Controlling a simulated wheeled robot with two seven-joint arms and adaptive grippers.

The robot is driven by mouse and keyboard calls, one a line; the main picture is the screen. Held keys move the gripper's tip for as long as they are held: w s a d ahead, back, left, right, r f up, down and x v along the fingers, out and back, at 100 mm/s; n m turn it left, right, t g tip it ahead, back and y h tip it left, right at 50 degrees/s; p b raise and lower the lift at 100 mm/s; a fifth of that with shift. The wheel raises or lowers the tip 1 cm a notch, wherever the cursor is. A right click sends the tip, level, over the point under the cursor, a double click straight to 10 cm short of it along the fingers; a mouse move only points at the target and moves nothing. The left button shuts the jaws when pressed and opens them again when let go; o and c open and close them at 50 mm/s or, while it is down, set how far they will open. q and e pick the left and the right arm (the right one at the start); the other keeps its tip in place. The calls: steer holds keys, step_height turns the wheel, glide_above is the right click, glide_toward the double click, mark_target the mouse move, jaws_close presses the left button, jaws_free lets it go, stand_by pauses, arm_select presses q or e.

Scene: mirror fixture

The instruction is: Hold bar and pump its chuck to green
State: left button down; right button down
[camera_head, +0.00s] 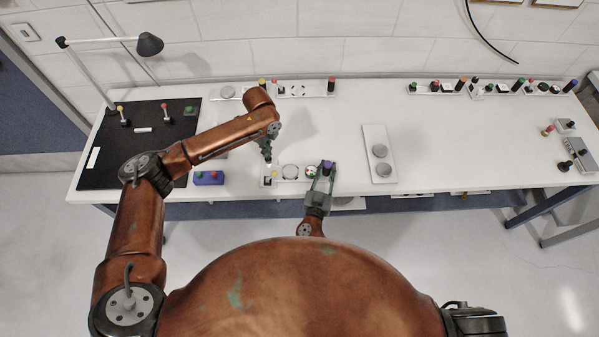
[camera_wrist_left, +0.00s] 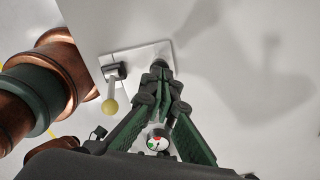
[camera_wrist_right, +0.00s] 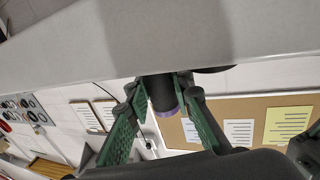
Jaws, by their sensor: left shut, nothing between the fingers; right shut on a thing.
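The white bar (camera_head: 277,181) lies near the table's front edge. On it are a yellow-tipped lever (camera_head: 274,174), a round grey chuck disc (camera_head: 290,172), a gauge (camera_head: 311,171) with red, green and white on its face, and a dark handle with purple (camera_head: 328,165). My left gripper (camera_head: 268,158) is shut and empty over the bar's left end. In the left wrist view, the yellow ball lever (camera_wrist_left: 110,105) stands beside its closed fingertips (camera_wrist_left: 160,66).
A purple box with red buttons (camera_head: 208,178) sits left of the bar. A white plate with two grey discs (camera_head: 379,135) lies to the right. A black mat (camera_head: 110,172) and lamp (camera_head: 149,45) are at the left. Other bars line the back.

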arm_select(q)
steer(key=shift+f, duration=1.55)
steer(key=shift+r, duration=1.6)
steer(key=shift+f, duration=0.1)
stand_by(0.6)
stand_by(0.6)
steer(key=shift+r, duration=2.65)
